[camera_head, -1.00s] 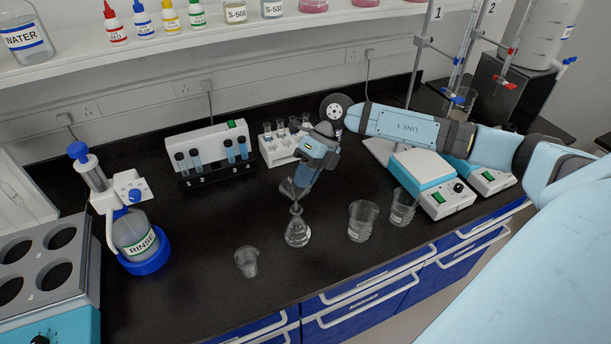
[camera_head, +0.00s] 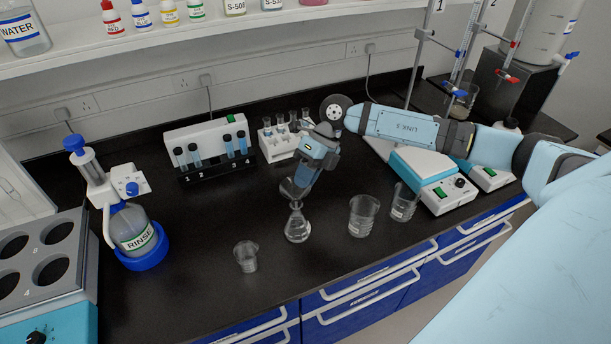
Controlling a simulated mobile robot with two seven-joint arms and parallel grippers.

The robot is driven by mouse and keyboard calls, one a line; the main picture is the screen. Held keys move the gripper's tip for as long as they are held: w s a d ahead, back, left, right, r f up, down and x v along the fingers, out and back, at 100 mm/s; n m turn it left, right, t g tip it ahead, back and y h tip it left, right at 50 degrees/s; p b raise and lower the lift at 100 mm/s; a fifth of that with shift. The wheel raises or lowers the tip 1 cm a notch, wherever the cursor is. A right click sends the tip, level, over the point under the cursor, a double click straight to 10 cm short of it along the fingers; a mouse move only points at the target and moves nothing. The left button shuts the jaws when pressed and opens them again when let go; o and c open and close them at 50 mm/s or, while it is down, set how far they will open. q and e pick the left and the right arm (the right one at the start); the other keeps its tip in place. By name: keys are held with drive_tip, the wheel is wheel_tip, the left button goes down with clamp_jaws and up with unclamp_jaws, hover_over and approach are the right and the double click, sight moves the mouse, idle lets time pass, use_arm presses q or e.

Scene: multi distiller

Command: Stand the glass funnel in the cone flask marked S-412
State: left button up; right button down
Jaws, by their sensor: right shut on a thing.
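The clear cone flask (camera_head: 298,230) stands upright on the black bench in front of the middle. Its marking is too small to read. My right gripper (camera_head: 297,190) is directly above the flask's mouth, pointing down and tilted. It is shut on the glass funnel, which is mostly hidden by the fingers. The funnel's lower end is at the flask's neck; how far it sits inside is hard to tell through the clear glass. My left gripper is not in view.
Two beakers (camera_head: 362,216) (camera_head: 403,203) stand to the flask's right, and a small beaker (camera_head: 246,257) stands front left. A test tube rack (camera_head: 278,152) is behind. Hotplates (camera_head: 432,182) stand at right, a rinse bottle (camera_head: 135,232) at left. Bench between is clear.

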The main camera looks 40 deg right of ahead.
drive_tip(key=shift+f+b, duration=0.5)
drive_tip(key=shift+f, duration=0.3)
drive_tip(key=c, duration=1.2)
unclamp_jaws()
drive_tip(key=shift+o, duration=0.2)
drive_tip(key=b+v, duration=0.1)
drive_tip(key=v, duration=1.3)
drive_tip(key=shift+b, duration=0.35)
drive_tip(key=shift+f, duration=0.1)
